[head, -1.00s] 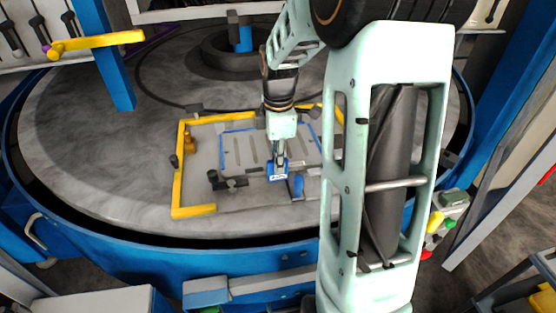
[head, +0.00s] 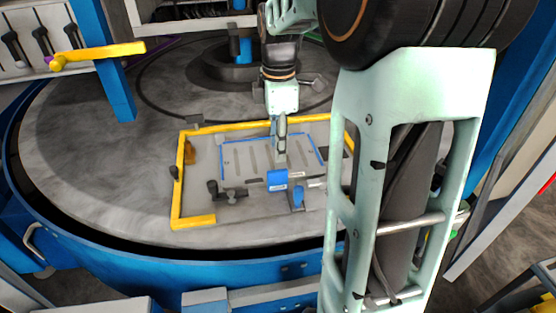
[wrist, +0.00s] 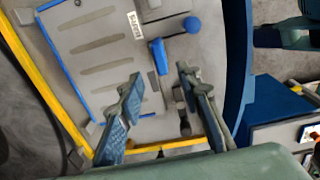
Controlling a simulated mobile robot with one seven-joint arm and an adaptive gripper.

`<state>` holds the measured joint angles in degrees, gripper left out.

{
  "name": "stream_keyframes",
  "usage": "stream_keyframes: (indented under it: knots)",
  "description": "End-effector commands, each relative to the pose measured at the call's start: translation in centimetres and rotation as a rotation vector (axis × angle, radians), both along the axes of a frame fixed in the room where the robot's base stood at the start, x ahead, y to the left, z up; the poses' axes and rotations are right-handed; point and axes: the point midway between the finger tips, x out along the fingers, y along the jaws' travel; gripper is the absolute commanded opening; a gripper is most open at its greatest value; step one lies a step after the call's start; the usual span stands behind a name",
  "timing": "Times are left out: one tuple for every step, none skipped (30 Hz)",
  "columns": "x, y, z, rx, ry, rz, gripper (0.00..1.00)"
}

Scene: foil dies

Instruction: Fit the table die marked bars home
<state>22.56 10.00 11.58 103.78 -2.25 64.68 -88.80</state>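The table die appears to be the grey slotted plate (head: 236,160), with long slots like bars and a blue strip along its edges. It lies flat on the turntable, and its slots also show in the wrist view (wrist: 88,43). A blue upright tab (head: 277,180) stands at its front edge and is narrow in the wrist view (wrist: 158,55). A small white label (wrist: 134,25) lies beside it, too small to read surely. My gripper (head: 281,150) is above the plate, behind and above the tab. Its fingers (wrist: 160,100) are apart and empty. Whether the plate is fully seated cannot be told.
A yellow frame (head: 178,185) surrounds the plate, partly open at the front. A dark clamp (head: 228,192) stands at the front left. A blue-tipped clamp (head: 297,197) is right of the tab. My arm hides the right side. Left turntable surface (head: 90,150) is clear.

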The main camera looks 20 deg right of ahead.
Motion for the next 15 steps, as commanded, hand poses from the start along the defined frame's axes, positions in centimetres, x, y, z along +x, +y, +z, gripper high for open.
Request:
stream_keyframes:
  knots:
    - [0.0, 0.0, 0.9, -0.001, -0.003, 0.0, 0.32]
    - [0.1, 0.0, 1.2, -0.001, -0.003, 0.0, 0.32]
    - [0.0, 0.0, 1.6, 0.0, -0.002, 0.0, 0.32]
    - [0.0, 0.0, 1.9, 0.0, -0.001, 0.0, 0.32]
    - [0.0, 0.0, 2.1, 0.0, -0.001, 0.0, 0.32]
    - [0.0, 0.0, 2.3, 0.0, -0.002, 0.0, 0.32]
    - [0.0, 0.0, 2.5, 0.0, -0.001, 0.0, 0.32]
    - [0.0, 0.0, 2.5, 0.0, -0.001, 0.0, 0.32]
    - [-0.1, 0.0, 2.6, 0.0, 0.0, 0.0, 0.32]
    - [-0.1, 0.0, 2.6, 0.0, 0.0, 0.0, 0.32]
    - [-0.1, 0.0, 2.6, 0.0, 0.0, 0.0, 0.32]
    - [-0.1, 0.0, 2.6, 0.0, 0.0, 0.0, 0.32]
    - [-0.1, 0.0, 2.6, 0.0, 0.0, 0.0, 0.32]
    - [-0.1, 0.0, 2.6, 0.0, 0.0, 0.0, 0.32]
    - [-0.1, 0.0, 2.6, 0.0, 0.0, 0.0, 0.32]
